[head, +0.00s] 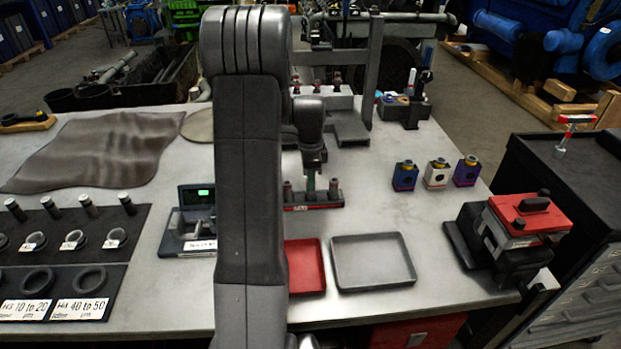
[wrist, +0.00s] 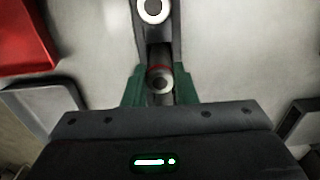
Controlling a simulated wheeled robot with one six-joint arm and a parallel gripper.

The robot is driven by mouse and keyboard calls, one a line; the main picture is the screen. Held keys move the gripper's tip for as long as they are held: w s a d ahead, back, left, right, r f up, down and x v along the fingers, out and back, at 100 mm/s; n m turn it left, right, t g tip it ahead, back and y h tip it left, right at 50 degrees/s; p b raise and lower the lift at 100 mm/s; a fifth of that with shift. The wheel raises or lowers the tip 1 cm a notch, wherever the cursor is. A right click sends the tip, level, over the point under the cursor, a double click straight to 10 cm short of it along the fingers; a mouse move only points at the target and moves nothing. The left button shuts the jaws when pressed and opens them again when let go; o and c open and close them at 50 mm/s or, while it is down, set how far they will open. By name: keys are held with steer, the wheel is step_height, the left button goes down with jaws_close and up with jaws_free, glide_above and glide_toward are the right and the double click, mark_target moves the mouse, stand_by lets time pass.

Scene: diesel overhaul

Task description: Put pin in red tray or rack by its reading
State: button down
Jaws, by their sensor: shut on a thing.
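My gripper (head: 310,184) is at the middle of the small pin rack (head: 325,199), pointing down. Another rack pin (head: 287,190) stands to the left and one (head: 334,187) to the right. The red tray (head: 305,267) lies in front of the rack, partly behind my arm; it also shows in the wrist view (wrist: 25,38).
A grey tray (head: 372,262) lies right of the red tray. A gauge with a green display (head: 197,197) and a labelled black board with pins and rings (head: 65,250) are at left. Three coloured blocks (head: 437,174) and a red-topped machine (head: 520,225) are at right.

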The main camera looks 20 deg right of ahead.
steer(key=shift+f, duration=0.4)
steer(key=c, duration=0.7)
jaws_free()
steer(key=shift+r, duration=0.1)
steer(key=shift+r+p, duration=2.5)
steer(key=shift+r, duration=1.4)
